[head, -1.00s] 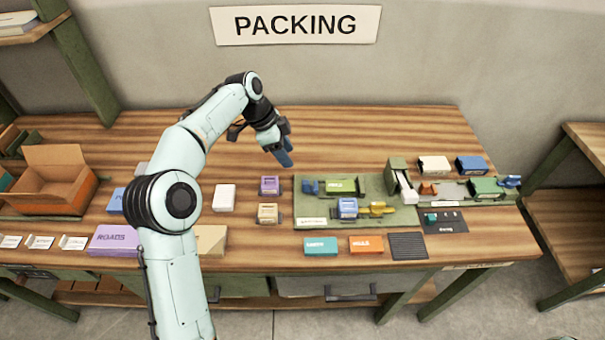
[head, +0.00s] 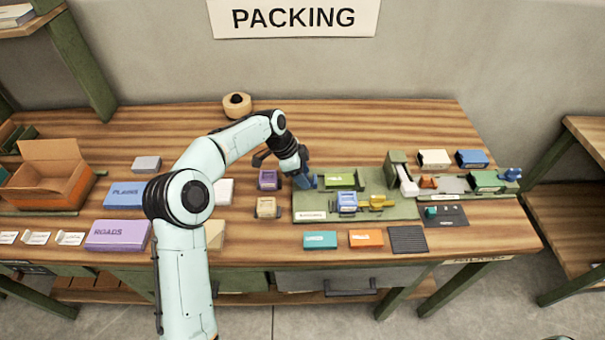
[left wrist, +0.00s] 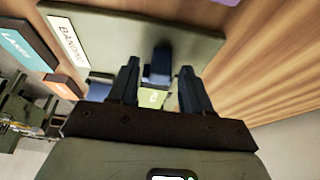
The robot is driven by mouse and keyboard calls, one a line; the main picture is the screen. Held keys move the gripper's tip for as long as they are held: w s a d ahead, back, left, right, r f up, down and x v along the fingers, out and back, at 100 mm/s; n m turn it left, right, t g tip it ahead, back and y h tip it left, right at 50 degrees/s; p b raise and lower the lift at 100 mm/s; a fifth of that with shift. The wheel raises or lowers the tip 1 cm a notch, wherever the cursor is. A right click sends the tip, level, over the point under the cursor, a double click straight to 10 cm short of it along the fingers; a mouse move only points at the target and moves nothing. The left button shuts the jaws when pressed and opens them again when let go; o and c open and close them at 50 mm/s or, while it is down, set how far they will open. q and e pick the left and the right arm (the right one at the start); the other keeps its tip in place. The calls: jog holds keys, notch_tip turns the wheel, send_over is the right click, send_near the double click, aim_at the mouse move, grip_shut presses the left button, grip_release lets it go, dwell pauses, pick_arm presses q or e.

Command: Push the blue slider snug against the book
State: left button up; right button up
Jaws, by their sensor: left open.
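A green book (head: 341,180) lies at the back of the green banding board (head: 326,214). A blue slider (left wrist: 157,67) is at the book's left end in the head view, mostly behind my gripper there. In the left wrist view it stands in front of the book (left wrist: 152,98); I cannot tell whether they touch. My left gripper (head: 306,183) is open at the slider. In the left wrist view its two dark fingers (left wrist: 159,70) are apart, one on each side of the slider. My right gripper is not in view.
A blue book (head: 346,202) and a yellow piece (head: 381,202) are at the board's front. Purple (head: 268,179) and tan (head: 267,207) blocks stand left of the board. A second station with a green box (head: 487,181) is at right. The back of the table is largely clear.

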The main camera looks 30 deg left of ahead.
pick_arm(q)
grip_shut()
jog(key=w+d, duration=0.1)
jog(key=d+p, duration=0.1)
jog(key=d, duration=0.1)
jog(key=shift+w+r, duration=0.15)
jog(key=shift+w, duration=0.25)
jog(key=shift+w+d, duration=0.2)
jog(key=shift+d, duration=0.1)
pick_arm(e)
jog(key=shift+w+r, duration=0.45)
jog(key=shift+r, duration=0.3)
pick_arm(q)
grip_release()
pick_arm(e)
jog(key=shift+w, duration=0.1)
